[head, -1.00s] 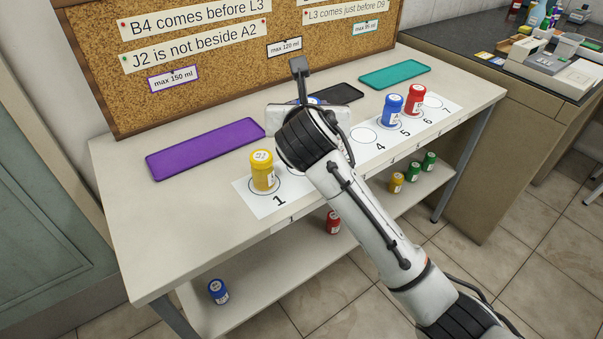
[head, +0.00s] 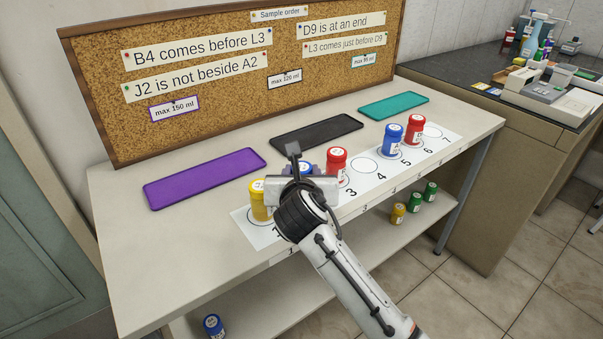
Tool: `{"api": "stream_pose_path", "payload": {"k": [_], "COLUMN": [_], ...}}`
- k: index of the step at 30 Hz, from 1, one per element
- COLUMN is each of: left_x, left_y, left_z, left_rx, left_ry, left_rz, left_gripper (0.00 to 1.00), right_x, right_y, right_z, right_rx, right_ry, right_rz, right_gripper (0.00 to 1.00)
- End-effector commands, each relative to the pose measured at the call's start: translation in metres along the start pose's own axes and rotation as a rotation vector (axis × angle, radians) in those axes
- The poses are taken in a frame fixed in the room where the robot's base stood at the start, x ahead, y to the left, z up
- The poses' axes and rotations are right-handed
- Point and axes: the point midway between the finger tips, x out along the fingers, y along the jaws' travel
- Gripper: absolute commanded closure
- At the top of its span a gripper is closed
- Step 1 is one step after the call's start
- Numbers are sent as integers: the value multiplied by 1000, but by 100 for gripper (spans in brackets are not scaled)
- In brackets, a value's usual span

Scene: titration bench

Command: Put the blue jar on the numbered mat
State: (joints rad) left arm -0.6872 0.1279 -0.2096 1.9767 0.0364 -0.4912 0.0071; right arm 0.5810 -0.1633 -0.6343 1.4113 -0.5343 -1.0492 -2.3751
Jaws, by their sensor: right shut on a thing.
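My right gripper (head: 303,183) is over the left part of the numbered mat (head: 365,166), near place 2. It is shut on a blue jar (head: 306,168), of which only the top shows behind the gripper. The gripper hides whether the jar touches the mat. On the mat, a yellow jar (head: 260,201) stands at place 1, just left of the gripper, and a red jar (head: 336,166) at place 3, just right. Another blue jar (head: 391,141) stands at place 5 and a red jar (head: 413,130) at place 6. Circles 4 and 7 are empty. My left gripper is out of view.
Empty purple (head: 205,178), black (head: 317,133) and teal (head: 394,105) trays lie behind the mat. A corkboard (head: 200,125) with clue strips stands at the back. The lower shelf holds a blue jar (head: 213,326), a yellow jar (head: 398,213) and green jars (head: 414,200).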

Motion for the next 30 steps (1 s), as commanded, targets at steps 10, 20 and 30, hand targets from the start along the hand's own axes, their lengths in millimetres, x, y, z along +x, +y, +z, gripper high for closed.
{"api": "stream_pose_path", "payload": {"k": [10,20,30], "left_x": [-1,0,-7], "left_y": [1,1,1], "left_z": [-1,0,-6], "left_rx": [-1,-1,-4], "left_ry": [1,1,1], "left_rz": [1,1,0], "left_gripper": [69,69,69], "right_x": [1,0,-54], "right_y": [0,0,0], "right_z": [-2,0,2], "right_rx": [-1,1,0], "right_ry": [0,-1,-1], "right_rz": [0,1,2], "right_gripper": [44,44,44]}}
